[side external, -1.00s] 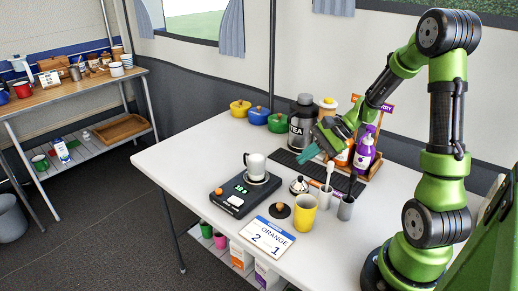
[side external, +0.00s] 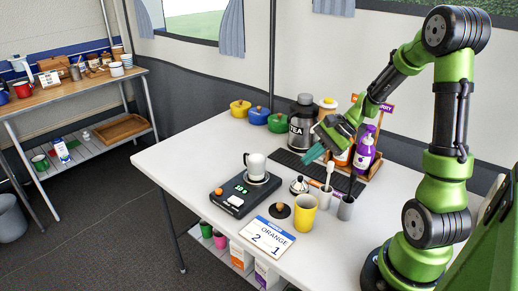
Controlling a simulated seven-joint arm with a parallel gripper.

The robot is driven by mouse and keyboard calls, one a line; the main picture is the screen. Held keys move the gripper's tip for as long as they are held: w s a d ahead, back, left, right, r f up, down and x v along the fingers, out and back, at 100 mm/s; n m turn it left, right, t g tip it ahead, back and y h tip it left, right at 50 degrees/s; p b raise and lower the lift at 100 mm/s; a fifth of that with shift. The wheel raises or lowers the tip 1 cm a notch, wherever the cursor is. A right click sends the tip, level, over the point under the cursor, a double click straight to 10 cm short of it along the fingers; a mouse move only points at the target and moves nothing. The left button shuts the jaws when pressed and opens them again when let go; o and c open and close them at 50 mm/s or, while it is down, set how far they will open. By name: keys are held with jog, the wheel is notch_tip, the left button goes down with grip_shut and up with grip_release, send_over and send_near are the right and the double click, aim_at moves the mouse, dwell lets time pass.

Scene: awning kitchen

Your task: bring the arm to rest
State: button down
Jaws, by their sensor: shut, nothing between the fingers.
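My gripper (side external: 314,153) is at the end of my green and black arm, raised above the back right part of the white table (side external: 180,155). Its teal fingers point down and to the left, over the dark mat (side external: 288,160). They look shut and I see nothing held between them.
A white jug (side external: 256,166) stands on a black scale (side external: 234,197). Colored pots (side external: 258,115) line the back. The table's left end is clear.

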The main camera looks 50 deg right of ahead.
jog(key=s+a+r+n+h, duration=0.2)
jog(key=s+a+r+n, duration=0.2)
jog(key=a+r+n, duration=0.3)
jog(key=s+a+r+n+t+h, duration=0.1)
jog(key=s+a+r+n, duration=0.4)
jog(key=a, duration=0.4)
jog(key=shift+a+r+n+h, duration=0.35)
jog(key=shift+r+n, duration=0.5)
jog(key=shift+n, duration=0.35)
